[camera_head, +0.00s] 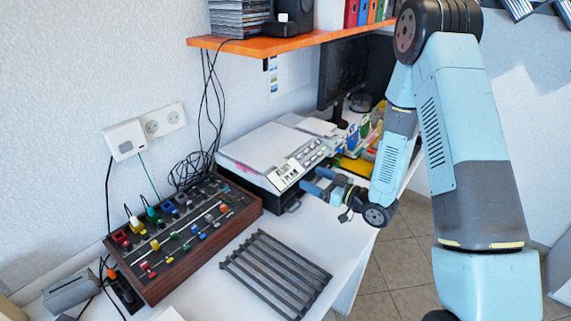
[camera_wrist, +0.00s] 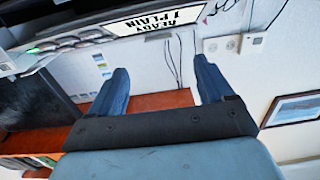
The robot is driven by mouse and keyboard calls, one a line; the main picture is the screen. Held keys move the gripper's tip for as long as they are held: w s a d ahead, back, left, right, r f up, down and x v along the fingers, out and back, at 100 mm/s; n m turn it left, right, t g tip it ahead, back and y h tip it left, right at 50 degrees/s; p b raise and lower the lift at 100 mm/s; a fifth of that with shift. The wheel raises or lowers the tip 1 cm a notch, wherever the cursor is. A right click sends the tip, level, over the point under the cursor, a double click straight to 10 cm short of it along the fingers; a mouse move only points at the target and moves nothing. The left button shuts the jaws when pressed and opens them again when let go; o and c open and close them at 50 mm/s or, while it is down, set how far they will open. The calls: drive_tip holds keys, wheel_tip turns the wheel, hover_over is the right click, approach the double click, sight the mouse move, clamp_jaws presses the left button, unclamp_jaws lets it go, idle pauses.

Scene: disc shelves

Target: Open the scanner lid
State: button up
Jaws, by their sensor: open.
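The scanner (camera_head: 262,184) is a flat dark-bodied machine on the white desk, against the wall. Its pale lid (camera_head: 262,146) lies flat and closed on top. A control panel with buttons and a display (camera_head: 287,169) runs along its front. My gripper (camera_head: 309,179) is open and empty, just in front of this panel, pointing towards the scanner. In the wrist view, which is upside down, the display reading "READY 1 PLAIN" (camera_wrist: 153,24) shows just past my open fingers (camera_wrist: 161,66). I cannot tell whether a finger touches the scanner.
A wooden-sided panel of coloured knobs (camera_head: 180,235) stands left of the scanner. A dark slatted rack (camera_head: 275,272) lies in front. An orange shelf (camera_head: 290,39) hangs above, and a monitor (camera_head: 342,72) stands behind. Colourful items (camera_head: 362,135) lie right of the scanner.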

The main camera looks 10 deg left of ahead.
sight(286, 172)
drive_tip(key=x, duration=1.2)
drive_tip(key=shift+w+d, duration=0.15)
drive_tip(key=shift+w, duration=0.1)
